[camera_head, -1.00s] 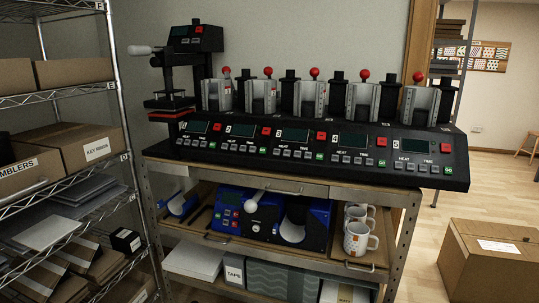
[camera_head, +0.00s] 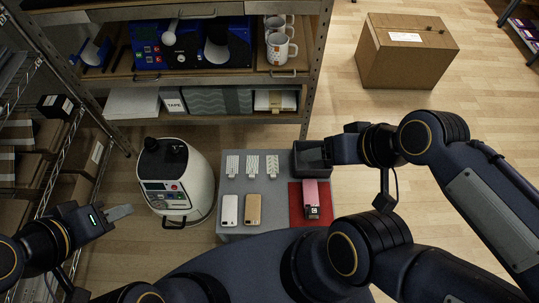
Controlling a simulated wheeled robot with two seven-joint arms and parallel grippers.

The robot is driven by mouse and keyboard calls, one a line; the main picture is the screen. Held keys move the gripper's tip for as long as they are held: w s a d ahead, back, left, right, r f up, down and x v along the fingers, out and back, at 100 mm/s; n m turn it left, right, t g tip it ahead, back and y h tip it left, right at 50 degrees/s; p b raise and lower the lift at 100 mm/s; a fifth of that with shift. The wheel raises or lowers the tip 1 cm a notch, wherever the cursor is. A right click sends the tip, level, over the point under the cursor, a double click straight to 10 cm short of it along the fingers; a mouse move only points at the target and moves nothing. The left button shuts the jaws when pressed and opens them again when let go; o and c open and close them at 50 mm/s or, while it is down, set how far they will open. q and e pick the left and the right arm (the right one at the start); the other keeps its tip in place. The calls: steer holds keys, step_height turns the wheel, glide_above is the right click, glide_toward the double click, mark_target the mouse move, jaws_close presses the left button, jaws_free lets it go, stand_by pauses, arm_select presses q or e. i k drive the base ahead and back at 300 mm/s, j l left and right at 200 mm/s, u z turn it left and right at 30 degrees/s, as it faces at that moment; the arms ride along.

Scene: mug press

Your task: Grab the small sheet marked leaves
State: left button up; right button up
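Three small white patterned sheets lie in a row on the grey low table (camera_head: 277,212): a left sheet (camera_head: 232,165), a middle sheet (camera_head: 252,166) and a right sheet (camera_head: 272,166). Their prints are too small to tell which one is marked leaves. My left gripper (camera_head: 120,212) is at the left, over the floor, apart from the table and holding nothing visible. Its finger gap cannot be made out. My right gripper (camera_head: 318,153) is over a dark open tray (camera_head: 299,168) at the table's back right corner, right of the sheets. Its fingertips are hard to make out.
A white phone case (camera_head: 230,210) and a tan one (camera_head: 253,209) lie in front of the sheets. A pink item (camera_head: 311,196) lies on a red mat (camera_head: 296,205). A white rounded machine (camera_head: 177,181) stands left of the table. A shelf unit (camera_head: 210,75) is behind.

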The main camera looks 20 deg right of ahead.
mark_target(272, 164)
steer(key=k+u, duration=0.25)
steer(key=k+j+u, duration=0.25)
steer(key=k, duration=0.15)
steer(key=l+u, duration=0.45)
steer(key=k+l+u, duration=0.15)
steer(key=l+u, duration=0.3)
steer(key=k+l+u, duration=0.2)
steer(key=l+u, duration=0.3)
steer(key=k+l, duration=0.25)
